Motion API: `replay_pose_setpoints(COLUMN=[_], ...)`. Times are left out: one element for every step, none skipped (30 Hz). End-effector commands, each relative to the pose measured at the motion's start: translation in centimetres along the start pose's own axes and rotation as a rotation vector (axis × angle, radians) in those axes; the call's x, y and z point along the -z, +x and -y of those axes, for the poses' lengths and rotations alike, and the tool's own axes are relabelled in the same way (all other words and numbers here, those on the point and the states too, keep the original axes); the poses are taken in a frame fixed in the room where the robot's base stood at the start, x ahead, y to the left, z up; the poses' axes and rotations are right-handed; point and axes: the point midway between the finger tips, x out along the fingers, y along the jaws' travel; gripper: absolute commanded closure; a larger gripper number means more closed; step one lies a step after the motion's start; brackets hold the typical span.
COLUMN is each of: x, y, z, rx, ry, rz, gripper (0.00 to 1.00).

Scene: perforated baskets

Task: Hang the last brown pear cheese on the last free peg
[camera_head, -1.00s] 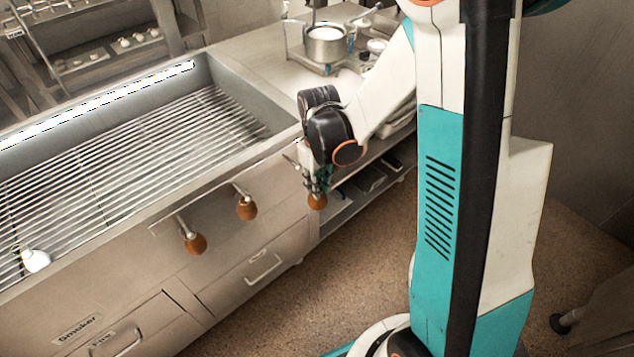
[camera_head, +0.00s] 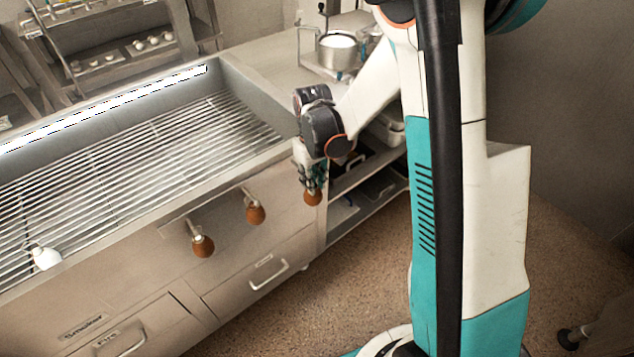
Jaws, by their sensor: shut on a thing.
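My gripper (camera_head: 312,181) is shut on a brown pear cheese (camera_head: 313,197), which hangs below the fingers in front of the right end of the grill counter's front. Two other brown pear cheeses hang from pegs on that front: one in the middle (camera_head: 255,212) and one farther left (camera_head: 202,245). Each hangs by its pale neck. The peg nearest my gripper is hidden behind the gripper and wrist, so I cannot tell whether the held cheese touches it.
The grill counter (camera_head: 236,72) has a wire grate with a white cheese (camera_head: 45,258) at its left front. Open shelves (camera_head: 352,208) lie right of my gripper. A metal pot (camera_head: 338,50) stands at the back. The floor in front is clear.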

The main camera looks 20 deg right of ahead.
Motion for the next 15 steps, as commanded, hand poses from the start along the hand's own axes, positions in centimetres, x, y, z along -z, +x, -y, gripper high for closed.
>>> replay_pose_setpoints(x=[0.3,0.5,0.7,0.8,1.0,1.2,1.4,1.6,1.8,1.9,2.1,2.3,2.4,2.6,2.8], y=[0.0,0.0,0.0,0.0,0.0,0.1,0.1,0.1,0.1,0.1,0.1,0.1,0.1,0.1,0.1], z=[0.0,0.0,0.0,0.0,0.0,0.0,0.0,0.0,0.0,0.0,0.0,0.0,0.0,0.0,0.0], rx=[0.0,0.0,0.0,0.0,0.0,0.0,0.0,0.0,0.0,0.0,0.0,0.0,0.0,0.0,0.0], ry=[-0.001,-0.001,-0.001,-0.001,-0.001,-0.001,-0.001,-0.001,-0.001,-0.001,-0.001,-0.001,-0.001,-0.001,-0.001], rz=[0.0,0.0,0.0,0.0,0.0,0.0,0.0,0.0,0.0,0.0,0.0,0.0,0.0,0.0,0.0], gripper=[1.0,1.0,1.0,1.0,1.0,1.0,1.0,1.0,1.0,1.0,1.0,1.0,1.0,1.0,1.0])
